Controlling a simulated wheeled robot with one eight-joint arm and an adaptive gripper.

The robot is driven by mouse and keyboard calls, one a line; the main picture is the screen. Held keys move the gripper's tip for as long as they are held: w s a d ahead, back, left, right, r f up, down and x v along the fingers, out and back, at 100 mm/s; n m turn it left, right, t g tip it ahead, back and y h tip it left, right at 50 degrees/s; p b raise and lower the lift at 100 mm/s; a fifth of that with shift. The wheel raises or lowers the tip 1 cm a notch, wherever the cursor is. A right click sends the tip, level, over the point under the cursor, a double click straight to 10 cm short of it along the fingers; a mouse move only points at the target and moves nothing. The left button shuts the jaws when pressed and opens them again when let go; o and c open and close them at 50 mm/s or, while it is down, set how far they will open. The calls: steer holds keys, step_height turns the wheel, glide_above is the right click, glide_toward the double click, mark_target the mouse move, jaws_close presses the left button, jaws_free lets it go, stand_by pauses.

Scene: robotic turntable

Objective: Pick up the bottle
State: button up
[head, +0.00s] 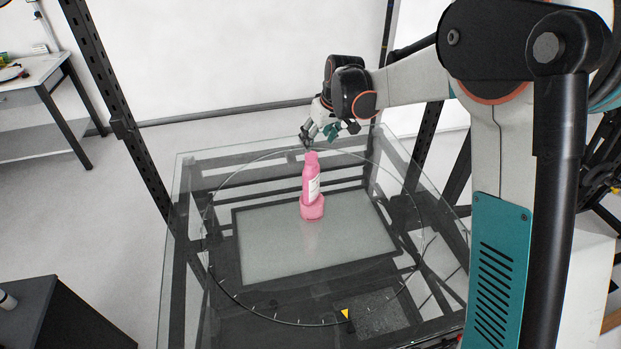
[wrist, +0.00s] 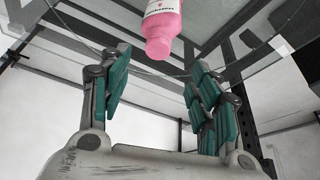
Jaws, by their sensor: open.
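A pink bottle (head: 312,187) with a white label stands upright on the glass turntable (head: 262,235) in the head view. My gripper (head: 309,135) is above and behind the bottle's cap in that view, apart from it. In the wrist view the bottle (wrist: 163,30) hangs into the picture from the top, cap end toward me, its far end cut off. My gripper (wrist: 155,85) shows its teal-padded fingers spread wide and empty, with the bottle's cap beyond the gap between the fingertips.
The glass top rests on a dark metal frame with tall black posts (head: 100,80). A yellow triangle marker (head: 345,314) lies near the front of the ring. A workbench (head: 35,80) stands at the far left and a dark cabinet (head: 55,318) at the lower left. The glass around the bottle is clear.

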mark_target(311, 155)
steer(key=x, duration=1)
steer(key=shift+w+f, duration=0.2)
steer(key=shift+f, duration=0.1)
jaws_close()
